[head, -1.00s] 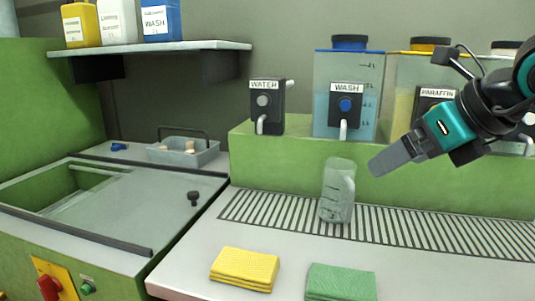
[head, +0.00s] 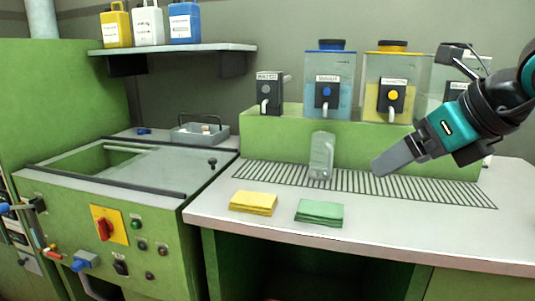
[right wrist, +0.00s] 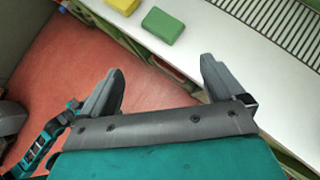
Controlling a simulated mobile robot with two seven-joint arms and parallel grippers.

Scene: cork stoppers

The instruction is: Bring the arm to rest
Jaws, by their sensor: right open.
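My right gripper (head: 384,166) is in the air in front of the worktop at the right of the head view. In the right wrist view its two fingers (right wrist: 165,80) stand wide apart with nothing between them. Below them are the red floor and the worktop edge.
A clear jug (head: 321,157) stands on the slotted drain (head: 400,186). A yellow cloth (head: 253,203) and a green cloth (head: 319,213) lie on the white worktop (head: 420,235). Dispensers stand on the green ledge behind. A grey basket (head: 200,135) sits behind the sink.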

